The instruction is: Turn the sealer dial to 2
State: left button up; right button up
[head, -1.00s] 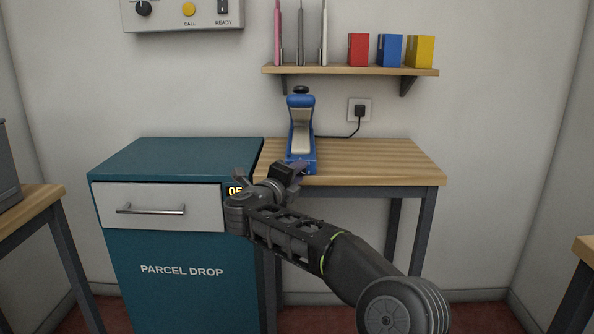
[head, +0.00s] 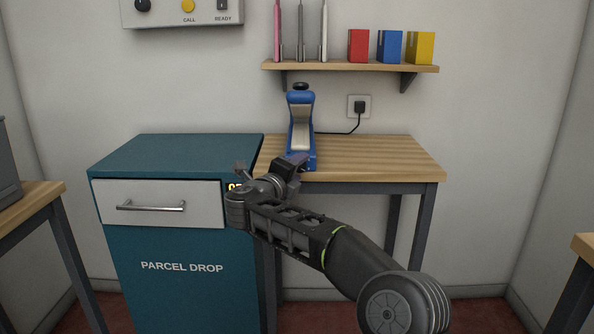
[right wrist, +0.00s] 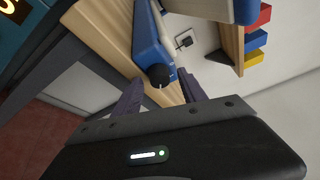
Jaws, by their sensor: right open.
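The sealer (head: 301,126) is a blue upright device with a pale inner face and a black knob on top, standing on the wooden table. Its black dial (right wrist: 160,75) shows in the right wrist view at the end of the blue base, with a small white mark at its edge. I cannot read its setting. In the head view my gripper hides the dial. My right gripper (head: 303,163) is open at the front of the base. In the right wrist view its purple fingers (right wrist: 160,84) lie either side of the dial, apart from each other; contact is unclear. My left gripper is not in view.
The teal parcel drop cabinet (head: 180,250) stands left of the table (head: 385,160), its lit display partly hidden by my arm. A shelf (head: 350,68) with several tools and boxes hangs above. A cord runs to the wall socket (head: 359,106). The table's right side is clear.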

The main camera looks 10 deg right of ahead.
jog(key=p+v, duration=0.1)
jog(key=v, duration=0.6)
jog(key=shift+s+a, duration=0.25)
jog(key=shift+s, duration=0.05)
